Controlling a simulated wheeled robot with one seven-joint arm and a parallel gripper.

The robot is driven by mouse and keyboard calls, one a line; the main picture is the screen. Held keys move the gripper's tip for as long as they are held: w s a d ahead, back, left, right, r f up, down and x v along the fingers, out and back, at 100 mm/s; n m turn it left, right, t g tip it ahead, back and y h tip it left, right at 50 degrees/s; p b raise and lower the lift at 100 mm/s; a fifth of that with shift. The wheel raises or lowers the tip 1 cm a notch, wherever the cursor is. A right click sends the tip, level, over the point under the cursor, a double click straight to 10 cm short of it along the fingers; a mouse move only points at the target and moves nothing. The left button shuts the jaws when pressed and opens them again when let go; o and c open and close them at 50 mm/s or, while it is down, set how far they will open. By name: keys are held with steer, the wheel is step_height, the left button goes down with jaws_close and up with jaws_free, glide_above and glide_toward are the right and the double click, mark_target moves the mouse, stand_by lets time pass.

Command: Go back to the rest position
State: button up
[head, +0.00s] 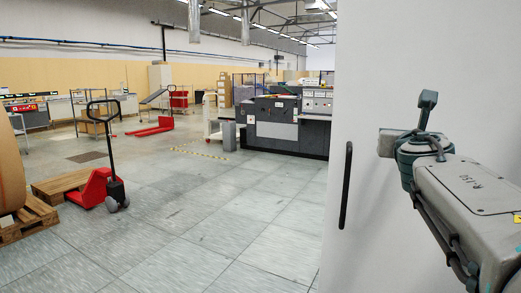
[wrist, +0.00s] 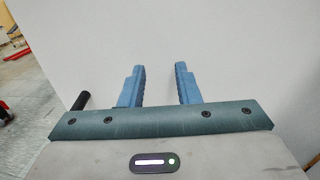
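My gripper (wrist: 161,84) shows in the wrist view with its two blue fingers apart and nothing between them. A plain white surface fills the view beyond the fingers. In the head view my grey-green arm reaches in from the right edge, in front of a tall white cabinet or panel (head: 372,50). The fingers cannot be made out clearly in the head view. A dark vertical handle (head: 346,186) is on the white surface, to the left of my arm. A dark bar, likely this handle, shows left of the fingers in the wrist view (wrist: 81,101).
A red pallet jack (head: 97,187) and a wooden pallet (head: 30,217) with a large brown roll (head: 9,170) stand at the left. A grey printing machine (head: 275,123) stands further back. The tiled floor (head: 215,215) in the middle is clear.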

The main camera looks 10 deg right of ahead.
steer(key=s+a+f+m+g+y+p, duration=0.35)
steer(key=a+f+m+g+p, duration=0.25)
steer(key=a+f+m+p, duration=0.95)
steer(key=s+a+f+m+g+y, duration=0.4)
steer(key=s+a+m+g+y, duration=0.2)
steer(key=s+a+m, duration=0.4)
steer(key=a+m+y, duration=0.1)
steer(key=a+m, duration=0.2)
steer(key=shift+s+f+m+p, duration=0.15)
steer(key=shift+s+m+p, duration=0.05)
steer(key=shift+m+p, duration=0.2)
